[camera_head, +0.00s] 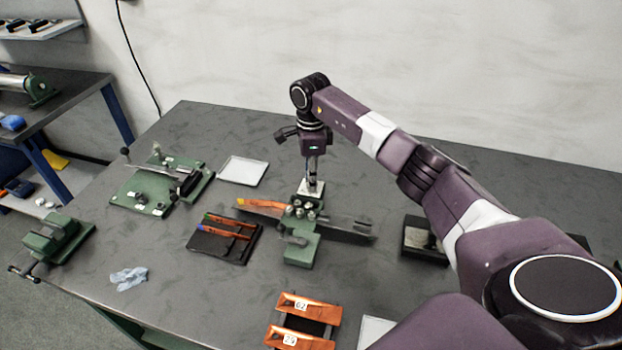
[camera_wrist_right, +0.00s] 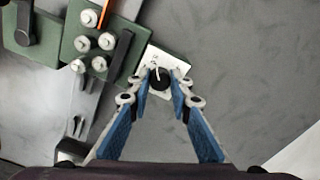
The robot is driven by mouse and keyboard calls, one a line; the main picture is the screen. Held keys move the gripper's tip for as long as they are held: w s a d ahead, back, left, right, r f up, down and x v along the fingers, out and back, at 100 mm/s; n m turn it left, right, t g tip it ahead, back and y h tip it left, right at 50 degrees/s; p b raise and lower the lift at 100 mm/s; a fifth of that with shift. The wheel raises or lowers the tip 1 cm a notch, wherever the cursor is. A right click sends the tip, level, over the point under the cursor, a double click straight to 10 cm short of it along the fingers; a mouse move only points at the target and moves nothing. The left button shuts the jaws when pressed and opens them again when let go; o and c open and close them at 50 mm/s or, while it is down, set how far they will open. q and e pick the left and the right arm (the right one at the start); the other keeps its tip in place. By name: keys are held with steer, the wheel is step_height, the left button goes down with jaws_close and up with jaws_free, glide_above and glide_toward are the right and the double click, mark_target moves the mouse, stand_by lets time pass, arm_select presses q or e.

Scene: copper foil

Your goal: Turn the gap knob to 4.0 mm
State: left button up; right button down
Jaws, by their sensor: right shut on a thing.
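The gap knob (camera_wrist_right: 159,79) is a small black round knob with a white pointer line, on a pale dial plate (camera_wrist_right: 166,60) with small markings too fine to read. In the right wrist view the fingertips of my right gripper (camera_wrist_right: 160,87) are on both sides of the knob, shut on it. In the head view my right gripper (camera_head: 313,180) points straight down over the dial plate (camera_head: 312,187), behind the green roller device (camera_head: 301,245). The gripper hides the knob there. My left gripper is not in view.
An orange strip (camera_head: 262,204) runs into the rollers (camera_wrist_right: 95,43). A dark tray (camera_head: 225,239) with strips, a white tray (camera_head: 243,170) and a green fixture (camera_head: 150,190) stand left. Orange numbered pieces (camera_head: 305,308) lie in front. The table behind the device is clear.

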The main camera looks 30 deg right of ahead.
steer(key=m, duration=0.3)
steer(key=shift+m, duration=0.4)
steer(key=m, duration=0.4)
steer(key=shift+r, duration=0.1)
steer(key=m, duration=0.5)
steer(key=shift+m, duration=2.2)
steer(key=c, duration=1.7)
jaws_free()
steer(key=shift+c, duration=0.2)
